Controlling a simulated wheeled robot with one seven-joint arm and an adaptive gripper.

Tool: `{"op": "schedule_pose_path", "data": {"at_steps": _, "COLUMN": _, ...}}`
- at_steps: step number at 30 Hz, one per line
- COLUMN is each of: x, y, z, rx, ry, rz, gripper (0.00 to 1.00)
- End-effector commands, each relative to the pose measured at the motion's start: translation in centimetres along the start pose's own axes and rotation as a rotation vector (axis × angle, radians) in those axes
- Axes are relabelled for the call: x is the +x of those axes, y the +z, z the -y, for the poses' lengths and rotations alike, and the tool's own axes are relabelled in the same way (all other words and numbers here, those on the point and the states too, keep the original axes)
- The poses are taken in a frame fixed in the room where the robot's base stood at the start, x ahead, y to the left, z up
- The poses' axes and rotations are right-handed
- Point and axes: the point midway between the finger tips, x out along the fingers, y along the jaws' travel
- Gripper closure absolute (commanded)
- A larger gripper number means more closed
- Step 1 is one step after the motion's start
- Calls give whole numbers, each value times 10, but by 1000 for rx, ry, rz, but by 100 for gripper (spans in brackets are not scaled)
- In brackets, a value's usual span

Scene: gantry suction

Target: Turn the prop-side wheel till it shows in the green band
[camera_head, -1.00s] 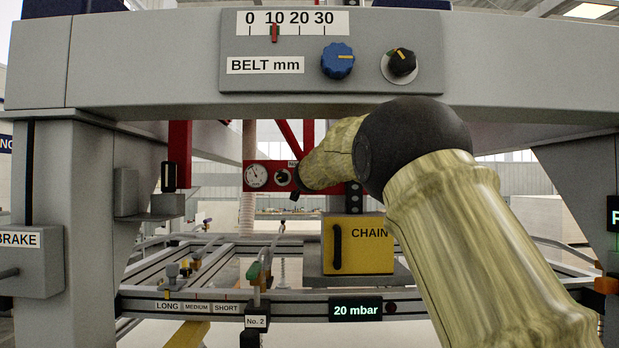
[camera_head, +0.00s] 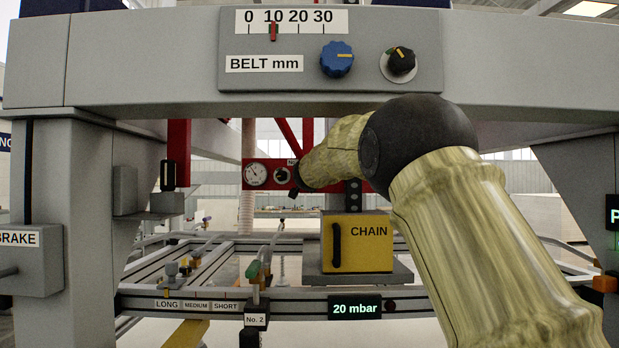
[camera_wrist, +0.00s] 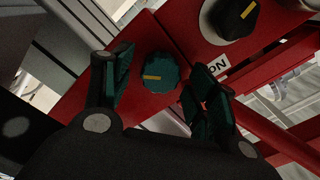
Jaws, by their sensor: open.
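In the wrist view a teal ribbed wheel (camera_wrist: 159,74) with a yellow mark sits on a red beam (camera_wrist: 185,45). My gripper (camera_wrist: 158,84) is open, with one finger on each side of this wheel; I cannot tell whether they touch it. A partly hidden label ending in "ON" (camera_wrist: 217,67) is beside it. In the head view my arm hides this wheel. A round gauge (camera_head: 256,174) is on the red beam there; its needle is too small to read against any band. I cannot tell which wheel is the prop-side one.
A black knob on a pale disc (camera_wrist: 236,16) is close to my right finger. Above, the BELT mm panel (camera_head: 315,80) carries a blue wheel (camera_head: 337,59) and a black knob (camera_head: 401,60); its pointer is near 10.

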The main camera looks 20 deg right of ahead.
Motion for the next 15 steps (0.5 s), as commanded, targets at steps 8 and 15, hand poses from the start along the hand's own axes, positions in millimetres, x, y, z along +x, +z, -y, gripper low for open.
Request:
{"op": "schedule_pose_path", "data": {"at_steps": 8, "x": -9, "y": -1, "z": 0, "rx": 1, "ry": 1, "rz": 1, "gripper": 42}}
{"op": "schedule_pose_path", "data": {"at_steps": 15, "x": -39, "y": -1, "z": 0, "rx": 2, "ry": 1, "rz": 0, "gripper": 42}}
